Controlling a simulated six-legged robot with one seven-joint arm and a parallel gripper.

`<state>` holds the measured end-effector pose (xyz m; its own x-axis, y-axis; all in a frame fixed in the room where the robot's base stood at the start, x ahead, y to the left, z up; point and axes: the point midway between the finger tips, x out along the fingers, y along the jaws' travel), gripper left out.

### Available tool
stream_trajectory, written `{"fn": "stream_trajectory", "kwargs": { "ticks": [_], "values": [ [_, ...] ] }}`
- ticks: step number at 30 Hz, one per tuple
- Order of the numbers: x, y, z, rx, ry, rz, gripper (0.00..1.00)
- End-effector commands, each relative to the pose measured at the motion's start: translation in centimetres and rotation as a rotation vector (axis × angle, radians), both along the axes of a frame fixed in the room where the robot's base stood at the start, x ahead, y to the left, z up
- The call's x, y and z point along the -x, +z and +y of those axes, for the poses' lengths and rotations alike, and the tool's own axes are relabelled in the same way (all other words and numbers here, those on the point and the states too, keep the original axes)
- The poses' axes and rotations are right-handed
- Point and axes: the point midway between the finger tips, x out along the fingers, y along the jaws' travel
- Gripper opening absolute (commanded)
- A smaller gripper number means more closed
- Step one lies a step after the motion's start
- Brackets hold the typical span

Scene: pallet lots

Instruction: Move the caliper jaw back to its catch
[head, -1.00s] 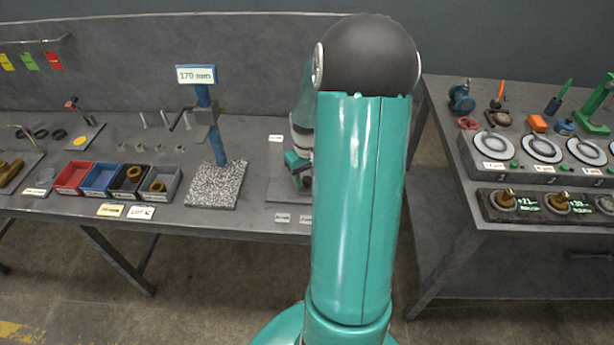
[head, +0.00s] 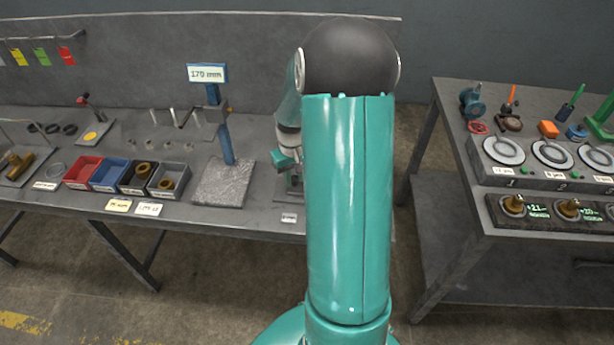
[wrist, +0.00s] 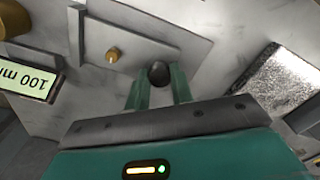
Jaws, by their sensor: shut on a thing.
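My gripper (wrist: 160,85) has its two teal fingers closed around a dark round knob (wrist: 158,73). The knob appears to be the caliper jaw's handle; the jaw itself is not clearly made out. Beside it, up and to the left in the wrist view, a brass peg (wrist: 112,53) stands on a pale grey plate (wrist: 95,42). I cannot tell whether this peg is the catch. In the head view my gripper (head: 288,165) is low over the left bench, partly hidden by my arm, which also covers much of the plate there.
A blue stand (head: 222,135) with a "170 mm" sign rises from a speckled block (head: 220,190) left of my gripper. Small bins (head: 83,172) stand further left. A "100 mm" label (wrist: 30,76) shows in the wrist view. A second bench (head: 500,220) with dials is at right.

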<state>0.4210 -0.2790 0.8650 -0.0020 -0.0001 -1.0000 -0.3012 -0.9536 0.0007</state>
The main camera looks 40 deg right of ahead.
Motion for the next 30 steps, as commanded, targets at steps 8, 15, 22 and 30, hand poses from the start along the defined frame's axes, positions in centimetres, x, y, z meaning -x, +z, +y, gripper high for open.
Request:
{"fn": "stream_trajectory", "kwargs": {
  "ticks": [8,15,22,30],
  "values": [
    [-0.6,0.1,0.5,0.000,0.002,-0.006,0.00],
    [-0.6,0.1,0.5,0.000,0.003,-0.006,0.45],
    [-0.5,0.1,0.3,0.000,0.000,-0.004,0.45],
    [-0.4,3.0,0.2,0.004,-0.001,-0.006,0.45]
  ]
}}
